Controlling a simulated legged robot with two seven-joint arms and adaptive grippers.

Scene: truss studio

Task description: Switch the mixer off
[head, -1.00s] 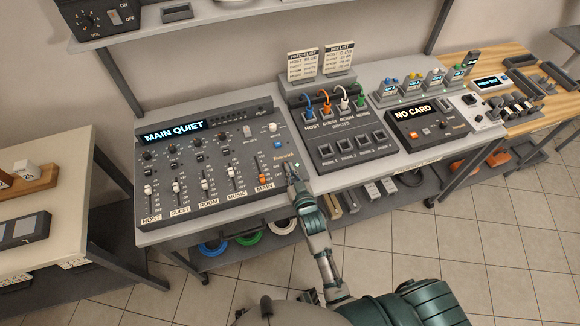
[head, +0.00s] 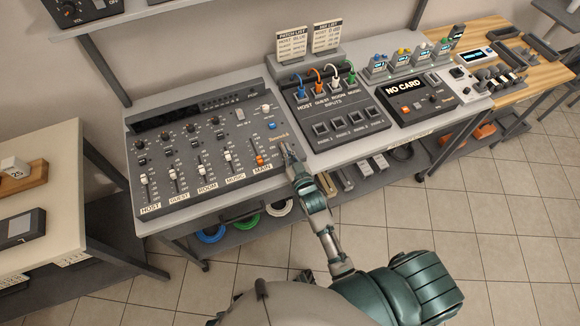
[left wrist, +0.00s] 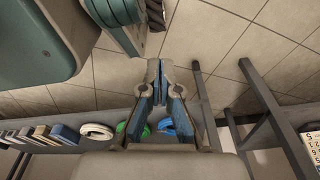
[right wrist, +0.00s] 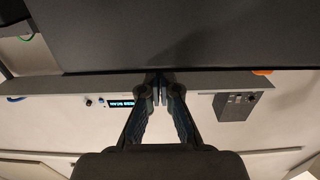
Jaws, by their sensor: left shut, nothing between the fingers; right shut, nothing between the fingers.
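The mixer (head: 215,165) is the grey sloped panel with knobs and labelled faders on the left of the desk in the head view. Its display strip (head: 165,121) is dark, with no text. My right gripper (head: 285,147) is shut and empty at the mixer's right edge, beside small orange lettering; its tips hide what is under them, and I cannot tell whether they touch. Its shut fingers also show in the right wrist view (right wrist: 161,84). My left gripper (left wrist: 160,72) is shut and empty above the floor and lower shelf in the left wrist view.
A patch panel (head: 335,115) with coloured cables stands right of the mixer, then a unit reading NO CARD (head: 418,97). A pale table (head: 40,225) stands at the left. Coiled cables (head: 246,218) lie on the lower shelf. The tiled floor (head: 500,220) in front is open.

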